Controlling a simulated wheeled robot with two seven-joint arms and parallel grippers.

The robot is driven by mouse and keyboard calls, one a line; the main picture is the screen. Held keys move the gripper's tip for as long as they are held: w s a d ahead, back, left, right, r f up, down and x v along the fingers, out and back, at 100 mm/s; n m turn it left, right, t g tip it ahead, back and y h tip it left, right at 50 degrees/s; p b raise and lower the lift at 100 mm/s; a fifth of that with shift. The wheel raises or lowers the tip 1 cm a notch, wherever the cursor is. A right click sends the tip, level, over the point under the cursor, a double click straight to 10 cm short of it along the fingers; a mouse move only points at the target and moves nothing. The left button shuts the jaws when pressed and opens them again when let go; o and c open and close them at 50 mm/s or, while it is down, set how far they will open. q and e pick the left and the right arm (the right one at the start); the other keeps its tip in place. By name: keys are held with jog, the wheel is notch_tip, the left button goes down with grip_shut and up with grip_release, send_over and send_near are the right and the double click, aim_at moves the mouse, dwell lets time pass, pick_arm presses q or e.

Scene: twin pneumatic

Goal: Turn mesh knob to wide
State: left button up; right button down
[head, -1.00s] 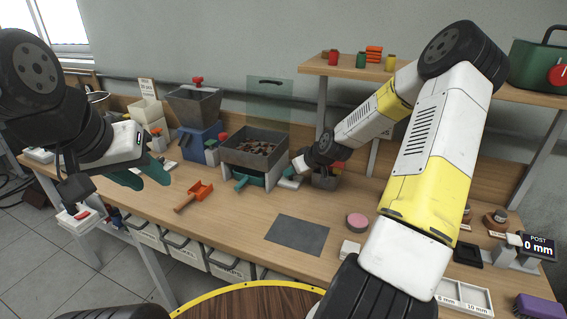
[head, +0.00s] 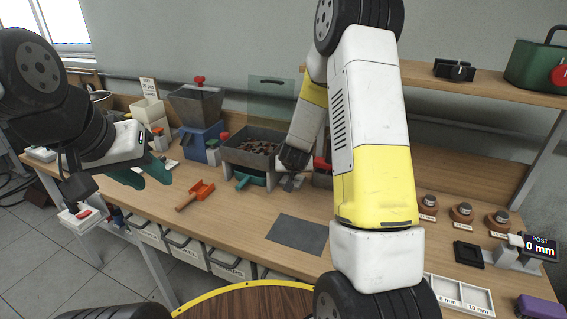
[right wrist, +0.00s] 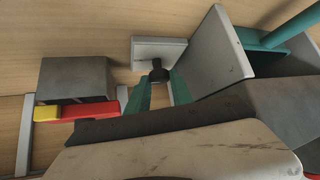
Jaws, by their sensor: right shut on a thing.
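In the right wrist view, the small dark knob (right wrist: 158,72) stands in front of a pale plate (right wrist: 158,50), beside the grey trough machine. My right gripper (right wrist: 160,84) has its teal fingers on either side of the knob and is shut on it. Any wide or fine marking is not readable. In the head view, my right wrist reaches down just right of the grey trough of brown chunks (head: 256,147); its fingertips and the knob are hidden or too small to tell. My left gripper (head: 152,182) is open and empty, above the bench's left part.
A grey mat (head: 298,234) lies on the bench. A grey block (right wrist: 75,80) and a red and yellow bar (right wrist: 78,112) are left of the knob. My right arm hides the bench centre.

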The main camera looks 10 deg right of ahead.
dwell(0.4)
jog(key=c, duration=1.2)
grip_release()
jog(key=v, duration=0.7)
jog(key=shift+s+a+r, duration=0.1)
jog(key=shift+s+r, duration=0.15)
jog(key=shift+s, duration=0.05)
